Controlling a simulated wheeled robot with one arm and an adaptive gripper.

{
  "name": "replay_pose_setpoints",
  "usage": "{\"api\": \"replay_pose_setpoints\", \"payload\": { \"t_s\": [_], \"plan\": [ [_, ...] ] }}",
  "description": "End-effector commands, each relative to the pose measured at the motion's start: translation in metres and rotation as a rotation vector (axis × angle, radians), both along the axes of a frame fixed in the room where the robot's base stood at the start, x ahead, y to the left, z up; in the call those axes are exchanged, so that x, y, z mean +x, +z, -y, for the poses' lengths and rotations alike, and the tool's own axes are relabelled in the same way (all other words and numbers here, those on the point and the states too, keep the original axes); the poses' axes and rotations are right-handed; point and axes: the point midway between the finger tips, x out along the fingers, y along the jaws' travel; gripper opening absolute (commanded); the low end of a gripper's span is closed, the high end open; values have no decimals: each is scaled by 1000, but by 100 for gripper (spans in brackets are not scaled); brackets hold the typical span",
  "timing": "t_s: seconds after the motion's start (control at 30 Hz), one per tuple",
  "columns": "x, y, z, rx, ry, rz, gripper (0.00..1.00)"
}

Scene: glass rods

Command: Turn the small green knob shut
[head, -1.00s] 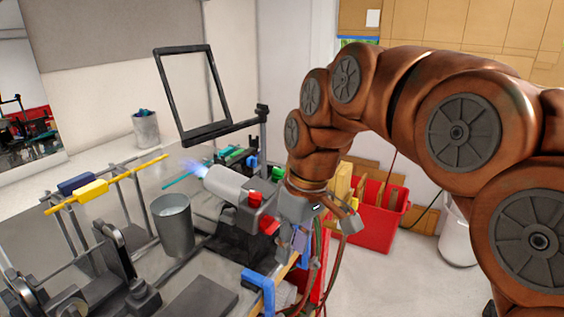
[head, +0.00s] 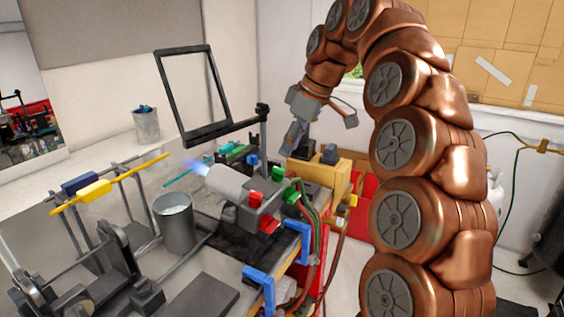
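A grey torch (head: 232,184) lies on the bench with a blue-violet flame (head: 196,168) at its left end. A green knob (head: 278,174) stands on top of its rear part. A second green knob (head: 291,196) sits at the rear right, by the hoses. I cannot tell which is the smaller one. A red knob (head: 254,198) and a red handle (head: 266,227) are on the near side. My gripper (head: 289,150) hangs behind and above the green knobs, apart from them. Its fingers are seen edge-on, so their opening is unclear.
A yellow block (head: 322,171) with dark fittings stands right of my gripper. Green and red hoses (head: 318,232) run down the bench edge beside blue clamps (head: 262,285). A black frame (head: 187,93) stands behind the torch. A metal cup (head: 175,224) and a rod rack stand left.

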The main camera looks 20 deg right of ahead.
Motion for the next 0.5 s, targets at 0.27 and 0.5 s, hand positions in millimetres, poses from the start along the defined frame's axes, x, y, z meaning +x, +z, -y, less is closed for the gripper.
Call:
{"api": "replay_pose_setpoints", "payload": {
  "t_s": [0.27, 0.5],
  "plan": [
    [9, 5, 6, -2, 15, 22, 36],
    [12, -7, 3, -2, 16, 16, 36]
  ]
}}
